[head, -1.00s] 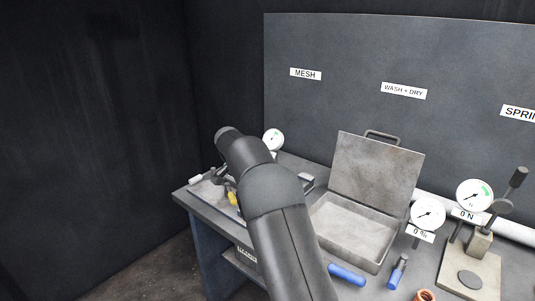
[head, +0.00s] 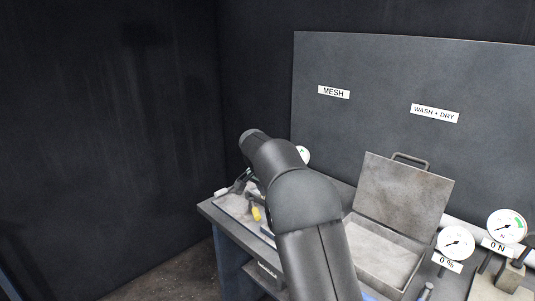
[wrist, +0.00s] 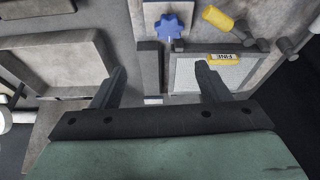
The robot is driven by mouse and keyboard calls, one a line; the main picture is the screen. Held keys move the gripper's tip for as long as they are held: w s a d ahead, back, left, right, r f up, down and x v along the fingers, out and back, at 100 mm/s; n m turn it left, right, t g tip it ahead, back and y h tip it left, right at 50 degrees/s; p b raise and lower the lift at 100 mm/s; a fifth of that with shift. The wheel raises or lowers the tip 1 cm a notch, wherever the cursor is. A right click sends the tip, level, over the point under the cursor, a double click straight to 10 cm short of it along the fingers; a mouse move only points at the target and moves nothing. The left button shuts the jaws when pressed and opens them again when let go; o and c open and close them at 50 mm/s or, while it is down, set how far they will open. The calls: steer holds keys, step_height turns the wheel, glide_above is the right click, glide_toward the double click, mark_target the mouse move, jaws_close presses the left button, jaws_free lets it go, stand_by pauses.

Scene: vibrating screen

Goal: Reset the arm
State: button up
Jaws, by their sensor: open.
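My gripper (wrist: 160,78) is open and empty in the wrist view. Its two dark fingers stand wide apart above the bench, with a blue knob (wrist: 169,25) and a framed mesh panel (wrist: 215,72) beyond them. One finger overlaps the panel in the picture. I cannot tell how high the fingers are above it. In the head view my dark arm reaches toward the bench's left end, and the gripper itself is hidden or too small to make out.
An open metal box (head: 382,255) with a raised lid stands right of my arm; a tray (wrist: 62,62) is left in the wrist view. A yellow-handled tool (wrist: 217,18) lies near the mesh panel. Gauges (head: 456,243) stand at right. A back panel (head: 380,70) rises behind the bench.

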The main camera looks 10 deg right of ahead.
steer(key=s+d+f+n+g+y, duration=0.1)
steer(key=s+n, duration=0.4)
steer(key=s, duration=1.7)
steer(key=s+d+f+n+y, duration=0.1)
steer(key=s+n, duration=0.4)
steer(key=s, duration=1.7)
steer(key=shift+f+g+y, duration=0.4)
steer(key=shift+f+y, duration=0.3)
steer(key=shift+w, duration=0.1)
